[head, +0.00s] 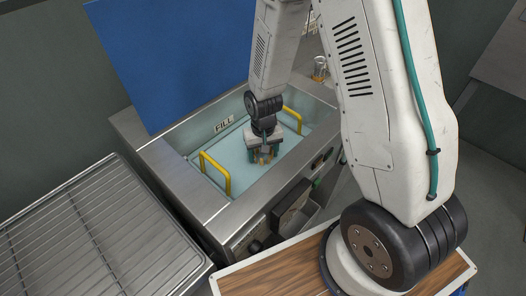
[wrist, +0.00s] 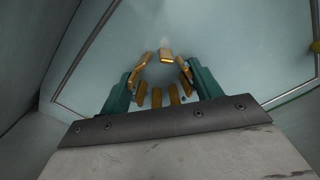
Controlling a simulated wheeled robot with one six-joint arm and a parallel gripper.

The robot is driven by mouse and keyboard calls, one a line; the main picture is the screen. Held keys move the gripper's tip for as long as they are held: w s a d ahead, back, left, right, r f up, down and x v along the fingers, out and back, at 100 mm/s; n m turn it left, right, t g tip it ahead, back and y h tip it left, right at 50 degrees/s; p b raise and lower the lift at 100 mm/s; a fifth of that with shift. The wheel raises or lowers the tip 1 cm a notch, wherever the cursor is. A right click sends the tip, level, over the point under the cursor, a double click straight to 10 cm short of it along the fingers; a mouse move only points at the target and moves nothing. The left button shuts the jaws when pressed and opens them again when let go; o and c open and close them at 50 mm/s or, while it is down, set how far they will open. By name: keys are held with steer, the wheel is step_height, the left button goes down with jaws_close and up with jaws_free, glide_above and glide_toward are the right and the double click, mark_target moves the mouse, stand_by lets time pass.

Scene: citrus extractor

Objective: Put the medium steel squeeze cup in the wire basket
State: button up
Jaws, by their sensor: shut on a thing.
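My gripper (head: 265,148) points down over the pale blue basin, between two yellow handles. In the wrist view its green fingers (wrist: 160,78) are closed on opposite sides of a round squeeze cup, seen as a ring of amber prongs (wrist: 166,55). The cup also shows below the fingers in the head view (head: 265,159). Its steel body and size cannot be made out. The wire basket shows as yellow handles (head: 216,172) and a thin rim (wrist: 88,48) inside the basin; its mesh is not clear. Whether the cup touches the surface below cannot be told.
A wire rack (head: 95,235) lies at left. A wooden-topped surface (head: 285,275) is in front. A glass jar (head: 320,68) stands behind the tank.

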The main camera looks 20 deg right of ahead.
steer(key=shift+f, duration=0.5)
steer(key=o, duration=1.4)
step_height(320, 180, up, 8)
